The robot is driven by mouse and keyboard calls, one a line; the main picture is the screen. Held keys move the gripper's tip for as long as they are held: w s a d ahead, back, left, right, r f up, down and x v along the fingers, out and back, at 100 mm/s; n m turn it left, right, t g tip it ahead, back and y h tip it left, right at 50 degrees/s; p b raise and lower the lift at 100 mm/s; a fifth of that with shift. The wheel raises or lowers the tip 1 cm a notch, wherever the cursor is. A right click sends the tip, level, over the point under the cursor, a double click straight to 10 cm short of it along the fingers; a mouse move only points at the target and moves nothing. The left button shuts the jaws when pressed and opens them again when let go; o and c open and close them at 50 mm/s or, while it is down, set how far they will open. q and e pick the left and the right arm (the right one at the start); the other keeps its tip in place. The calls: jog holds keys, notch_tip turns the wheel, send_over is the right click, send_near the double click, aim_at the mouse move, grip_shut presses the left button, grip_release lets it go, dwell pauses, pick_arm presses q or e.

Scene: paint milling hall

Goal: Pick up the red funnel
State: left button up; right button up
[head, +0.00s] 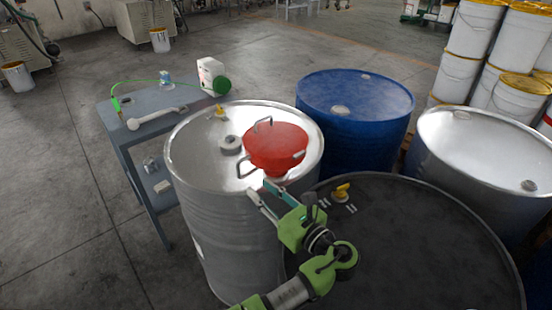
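The red funnel (275,149) rests on top of the silver drum (188,163), on the right part of its lid. It has a wide red bowl and grey metal loop handles, one at its far side and one at its near left. My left gripper (262,189) is just in front of the funnel, near the drum's front rim. Its two fingers are apart with nothing seen between them. I cannot tell whether a fingertip touches the funnel. My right gripper is not in view.
A blue drum (355,95) stands behind right, another silver drum (490,150) at right, and a dark drum (420,235) under my arm. A grey cart (140,115) with a white-and-green item (213,78) stands at left. White buckets (473,28) are stacked at upper right. The left floor is open.

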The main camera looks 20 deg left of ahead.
aim_at(239, 175)
pick_arm(q)
jog(key=p+x, duration=0.1)
jog(key=x, duration=0.9)
jog(key=shift+a+f+p, duration=0.2)
jog(key=shift+a+p, duration=0.15)
jog(key=shift+p, duration=0.05)
grip_shut()
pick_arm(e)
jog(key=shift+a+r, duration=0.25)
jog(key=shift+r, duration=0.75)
